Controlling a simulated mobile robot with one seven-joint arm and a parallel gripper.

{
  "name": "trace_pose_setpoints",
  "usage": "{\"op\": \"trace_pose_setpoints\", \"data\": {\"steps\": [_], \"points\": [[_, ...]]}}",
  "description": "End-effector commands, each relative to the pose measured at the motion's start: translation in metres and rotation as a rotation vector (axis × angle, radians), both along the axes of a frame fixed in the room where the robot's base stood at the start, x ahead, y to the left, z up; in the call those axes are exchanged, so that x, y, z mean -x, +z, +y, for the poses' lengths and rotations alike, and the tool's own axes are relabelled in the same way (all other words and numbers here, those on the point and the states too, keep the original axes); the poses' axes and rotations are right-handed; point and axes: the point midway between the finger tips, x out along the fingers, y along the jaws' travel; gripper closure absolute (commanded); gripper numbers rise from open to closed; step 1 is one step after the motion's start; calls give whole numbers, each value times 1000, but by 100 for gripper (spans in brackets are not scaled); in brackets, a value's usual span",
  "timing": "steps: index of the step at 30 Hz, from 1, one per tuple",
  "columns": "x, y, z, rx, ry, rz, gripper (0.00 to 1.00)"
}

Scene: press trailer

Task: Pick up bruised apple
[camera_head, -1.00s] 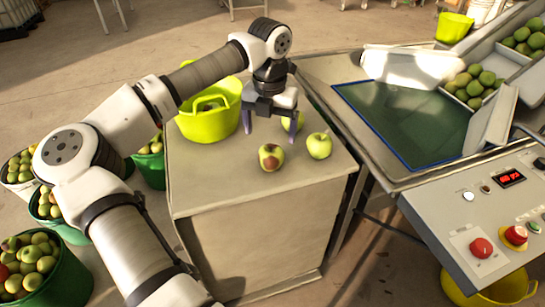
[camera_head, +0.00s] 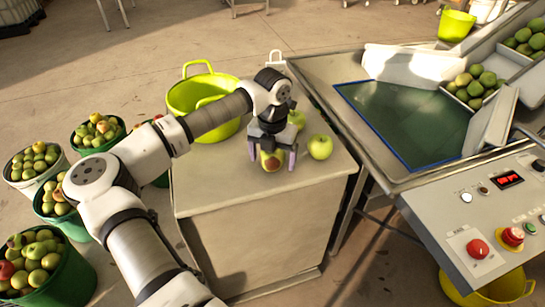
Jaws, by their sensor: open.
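The bruised apple (camera_head: 270,162), green with a brown-red patch, sits on the top of the grey cabinet (camera_head: 215,187). My gripper (camera_head: 271,160) is open and points down over it, with one finger on each side of the apple. The gripper hides the upper part of the apple. I cannot tell whether the fingers touch it.
A green apple (camera_head: 320,147) stands just right of my gripper, and another green apple (camera_head: 297,119) is behind it. A yellow-green basket (camera_head: 204,96) is at the cabinet's back left. The press machine with its control panel (camera_head: 480,222) borders the right. The cabinet's front left is clear.

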Motion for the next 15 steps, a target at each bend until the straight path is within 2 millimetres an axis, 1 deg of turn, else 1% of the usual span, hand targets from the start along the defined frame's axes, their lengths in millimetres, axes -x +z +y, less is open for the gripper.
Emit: {"op": "trace_pose_setpoints", "data": {"steps": [1,2,12,15], "points": [[0,0,0,0,0,0,18],[0,0,0,0,0,0,21],[0,0,0,0,0,0,65],[0,1,0,0,0,0,66]]}}
